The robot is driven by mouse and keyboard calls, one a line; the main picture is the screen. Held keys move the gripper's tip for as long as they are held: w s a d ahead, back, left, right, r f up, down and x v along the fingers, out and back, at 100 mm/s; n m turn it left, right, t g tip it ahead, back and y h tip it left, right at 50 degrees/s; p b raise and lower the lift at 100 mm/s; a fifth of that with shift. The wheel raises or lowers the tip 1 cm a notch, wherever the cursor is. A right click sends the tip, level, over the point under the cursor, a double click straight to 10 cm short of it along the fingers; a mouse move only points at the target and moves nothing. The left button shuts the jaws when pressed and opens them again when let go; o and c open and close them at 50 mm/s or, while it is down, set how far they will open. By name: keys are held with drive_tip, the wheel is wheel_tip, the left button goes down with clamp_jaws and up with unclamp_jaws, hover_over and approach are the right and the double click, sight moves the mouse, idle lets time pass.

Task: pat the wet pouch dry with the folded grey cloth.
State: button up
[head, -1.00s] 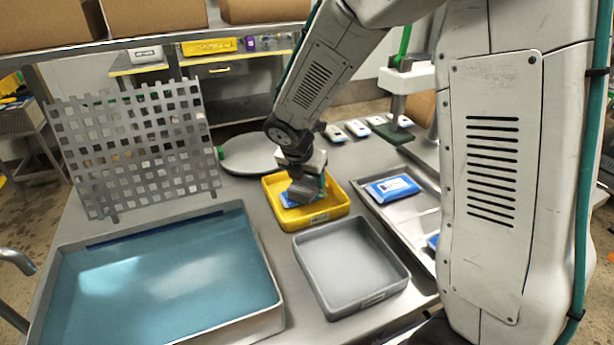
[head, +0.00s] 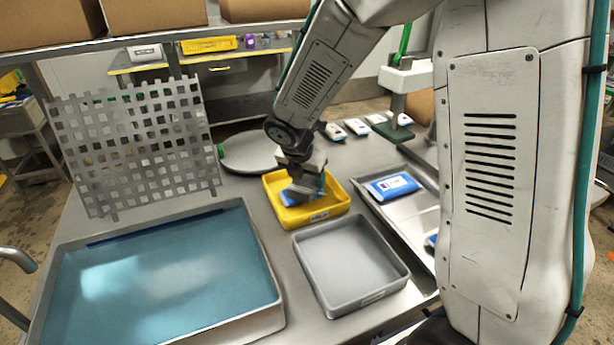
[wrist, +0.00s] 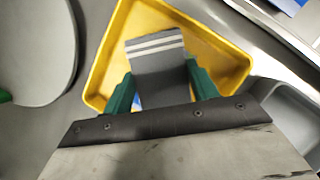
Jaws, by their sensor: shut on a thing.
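My gripper (wrist: 160,88) is shut on the folded grey cloth (wrist: 155,58), which has pale stripes near one end. The gripper holds the cloth over the yellow tray (wrist: 100,65). In the head view the grey cloth (head: 303,190) is down inside the yellow tray (head: 332,206). A blue pouch (head: 286,198) lies in that tray under the cloth, mostly hidden. Only a small blue bit of the pouch (wrist: 137,101) shows in the wrist view beside a green finger. I cannot tell whether cloth and pouch touch.
An empty grey tray (head: 350,305) stands in front of the yellow one. A metal tray (head: 410,214) at the right holds a blue and white pouch (head: 392,186). A water-filled basin (head: 60,335) is at the left, with a perforated plate (head: 135,150) behind it.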

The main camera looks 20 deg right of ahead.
drive_tip(key=shift+r, duration=3.5)
drive_tip(key=shift+s+d, duration=0.1)
